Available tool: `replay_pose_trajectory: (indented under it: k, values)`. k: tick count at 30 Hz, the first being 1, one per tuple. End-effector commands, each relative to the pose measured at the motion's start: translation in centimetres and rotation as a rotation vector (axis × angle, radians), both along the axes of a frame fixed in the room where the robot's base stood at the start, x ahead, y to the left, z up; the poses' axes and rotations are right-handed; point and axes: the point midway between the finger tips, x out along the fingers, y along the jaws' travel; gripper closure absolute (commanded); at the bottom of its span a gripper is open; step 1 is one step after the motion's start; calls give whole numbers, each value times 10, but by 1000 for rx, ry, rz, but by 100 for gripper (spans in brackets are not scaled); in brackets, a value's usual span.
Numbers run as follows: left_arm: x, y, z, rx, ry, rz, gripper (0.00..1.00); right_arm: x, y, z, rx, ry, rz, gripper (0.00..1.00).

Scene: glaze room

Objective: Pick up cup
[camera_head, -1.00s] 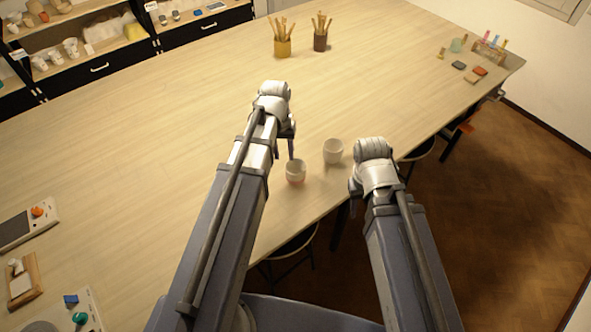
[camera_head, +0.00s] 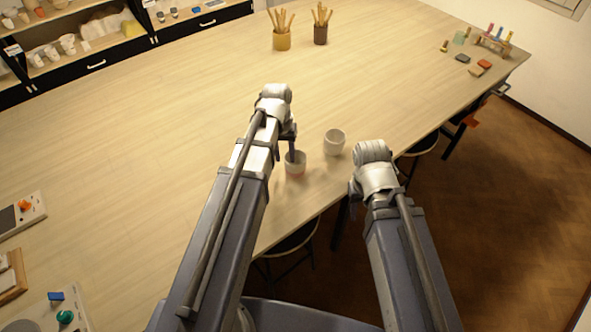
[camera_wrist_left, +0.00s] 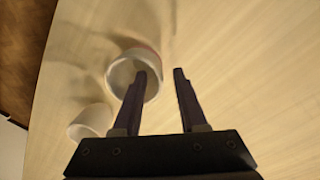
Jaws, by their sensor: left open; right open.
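Two pale cups stand upright near the table's edge in the head view. The nearer cup (camera_head: 296,170) has a pinkish lower part; the other cup (camera_head: 335,143) is just right and behind it. My left gripper (camera_head: 291,157) is open at the nearer cup's rim. In the left wrist view, one finger of the left gripper (camera_wrist_left: 160,72) overlaps the mouth of the nearer cup (camera_wrist_left: 120,72), and the other finger is outside it. I cannot tell if either touches. The second cup (camera_wrist_left: 90,120) is at lower left there. My right gripper (camera_head: 354,188) is past the table edge, its fingers mostly hidden.
The wooden table (camera_head: 170,130) is mostly clear in the middle. A yellow pot (camera_head: 282,41) and a brown pot (camera_head: 320,35) with tools stand at the far side. A stool (camera_head: 290,243) is under the near edge.

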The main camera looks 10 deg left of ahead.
Motion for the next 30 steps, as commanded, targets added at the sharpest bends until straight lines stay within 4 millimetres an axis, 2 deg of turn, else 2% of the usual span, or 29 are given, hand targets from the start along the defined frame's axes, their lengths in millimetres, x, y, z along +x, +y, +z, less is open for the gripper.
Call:
replay_pose_trajectory:
  k: [1,3,12,23,30]
  values:
    - [0,-1,-13,0,0,0,58,0,0,-13,0,0,0,55]
    - [0,-1,-19,0,0,0,58,0,0,-19,0,0,-1,55]
    - [0,-1,-19,0,0,0,58,0,0,-19,0,0,-1,55]
    - [0,-1,-19,0,0,0,98,0,0,-19,0,0,-1,55]
    - [0,-1,-19,0,0,0,100,0,0,-19,0,0,-1,55]
